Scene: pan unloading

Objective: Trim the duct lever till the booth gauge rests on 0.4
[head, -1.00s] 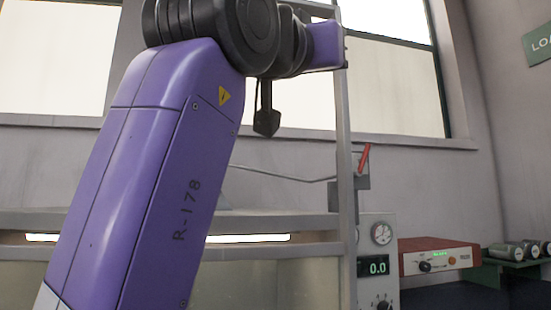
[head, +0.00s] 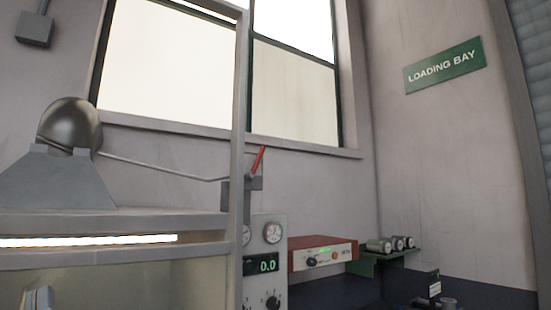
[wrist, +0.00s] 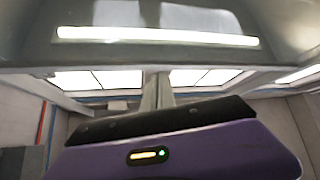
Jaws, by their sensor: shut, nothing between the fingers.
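The duct lever (head: 258,160) has a red handle, tilted a little to the right, on a grey bracket beside the booth post. A thin rod runs from there left to the domed metal duct (head: 70,124) on the booth roof. Below the lever, a pale panel carries a round dial (head: 272,232) and a green digital readout (head: 266,264) showing 0.0. The dial's needle is too small to read. My gripper (wrist: 158,76) is out of the head view. In the wrist view it is shut and empty, apart from the lever, beyond my purple wrist housing.
A red instrument box (head: 322,253) stands right of the panel. Several cans (head: 390,244) sit on a green shelf. The booth post (head: 239,140) rises just left of the lever. A bright light strip (wrist: 155,35) crosses the wrist view. Wall space right of the lever is clear.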

